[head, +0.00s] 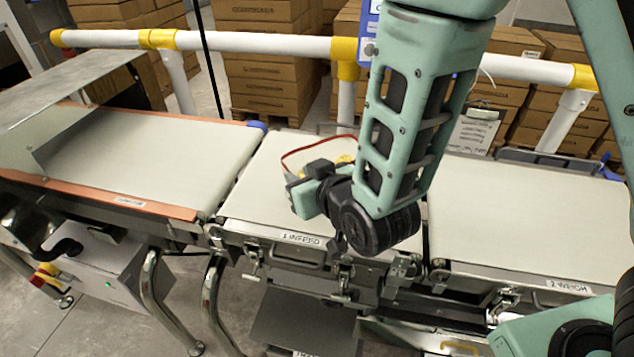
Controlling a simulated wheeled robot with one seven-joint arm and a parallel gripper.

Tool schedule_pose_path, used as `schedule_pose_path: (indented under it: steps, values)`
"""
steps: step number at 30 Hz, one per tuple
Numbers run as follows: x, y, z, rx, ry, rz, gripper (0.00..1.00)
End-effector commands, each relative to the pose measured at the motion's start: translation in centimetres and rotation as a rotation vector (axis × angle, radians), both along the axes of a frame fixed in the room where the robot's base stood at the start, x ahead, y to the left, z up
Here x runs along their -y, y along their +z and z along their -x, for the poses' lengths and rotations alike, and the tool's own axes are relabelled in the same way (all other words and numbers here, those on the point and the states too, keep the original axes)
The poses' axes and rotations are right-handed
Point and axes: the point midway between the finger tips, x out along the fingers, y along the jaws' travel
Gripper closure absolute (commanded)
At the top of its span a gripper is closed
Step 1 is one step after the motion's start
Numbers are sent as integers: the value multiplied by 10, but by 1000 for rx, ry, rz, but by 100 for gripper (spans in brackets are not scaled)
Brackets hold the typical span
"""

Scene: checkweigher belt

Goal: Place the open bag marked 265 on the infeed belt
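The infeed belt (262,205) is the pale middle conveyor section, with a "1 INFEED" label on its front edge. My gripper (312,188) is low over this belt, left of my wrist. Its fingers are mostly hidden by its own body, so I cannot see whether they are open or shut. Just behind it is a partly hidden item with a thin red edge (300,150) and some yellow (345,159). This may be the open bag, but no 265 mark is readable. I cannot tell whether it is held or resting on the belt.
A pale belt with orange side rails (140,150) lies left, under a metal cover (60,95). The weigh belt (520,215), labelled "2 WEIGH", lies right. A white guard rail with yellow joints (250,43) runs behind. Stacked cartons (265,70) stand beyond it.

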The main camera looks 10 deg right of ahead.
Motion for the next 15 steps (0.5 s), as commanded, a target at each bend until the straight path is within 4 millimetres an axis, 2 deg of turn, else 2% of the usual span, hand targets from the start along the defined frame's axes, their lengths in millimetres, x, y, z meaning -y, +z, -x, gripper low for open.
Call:
schedule_pose_path:
  steps: [1, 10, 15]
  values:
    - [1, 7, 3, -4, 0, 4, 76]
    - [10, 19, 24, -5, 1, 5, 76]
    - [11, 20, 28, -5, -1, 5, 76]
